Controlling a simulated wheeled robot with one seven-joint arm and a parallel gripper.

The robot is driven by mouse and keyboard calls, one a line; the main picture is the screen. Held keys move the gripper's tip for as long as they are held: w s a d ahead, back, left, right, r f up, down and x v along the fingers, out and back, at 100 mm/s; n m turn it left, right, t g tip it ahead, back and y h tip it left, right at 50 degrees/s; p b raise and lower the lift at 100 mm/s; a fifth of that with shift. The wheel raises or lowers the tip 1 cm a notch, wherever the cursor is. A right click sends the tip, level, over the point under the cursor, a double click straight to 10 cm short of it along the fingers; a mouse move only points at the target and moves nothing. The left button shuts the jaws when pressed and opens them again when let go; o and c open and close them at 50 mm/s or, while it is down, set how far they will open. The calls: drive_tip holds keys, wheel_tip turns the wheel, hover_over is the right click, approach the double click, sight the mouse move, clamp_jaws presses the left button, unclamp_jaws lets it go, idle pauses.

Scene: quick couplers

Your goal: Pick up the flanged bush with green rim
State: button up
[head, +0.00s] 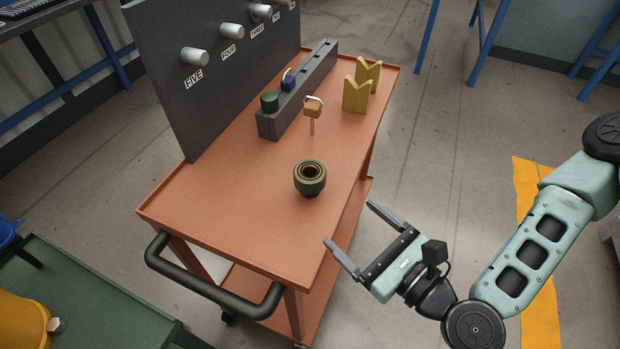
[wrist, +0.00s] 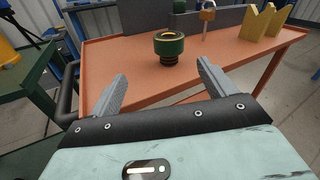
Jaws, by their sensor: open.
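The flanged bush with green rim (head: 310,178) stands upright on the orange cart top, near its right edge. Its wide dark green rim is at the top, around a brownish bore, and a narrower body shows below. It also shows in the wrist view (wrist: 169,47), beyond and between the fingertips. My gripper (head: 349,232) is open and empty, beside the cart's right edge and apart from the bush. Both fingers (wrist: 160,70) point toward the bush in the wrist view.
The cart top (head: 220,215) is clear around the bush. Behind it stand a padlock-like part on a post (head: 312,108), a grey block (head: 300,95) holding green and blue parts, and yellow V-notched blocks (head: 356,95). A dark panel (head: 225,75) has numbered pegs. A black handle (head: 215,290) is at the front.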

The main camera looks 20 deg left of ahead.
drive_tip(key=m+t, duration=0.2)
drive_tip(key=m, duration=0.1)
drive_tip(key=b, duration=0.5)
approach(305, 166)
drive_tip(key=shift+h, duration=0.3)
drive_tip(key=x, duration=0.4)
drive_tip(key=shift+w+a+r, duration=0.2)
drive_tip(key=shift+w+r, duration=0.1)
drive_tip(key=shift+w, duration=0.05)
drive_tip(key=shift+p+x, duration=0.6)
drive_tip(key=shift+x, duration=2.3)
drive_tip(key=shift+s+a+f, duration=0.15)
drive_tip(key=shift+s, duration=0.05)
drive_tip(key=c, duration=1.2)
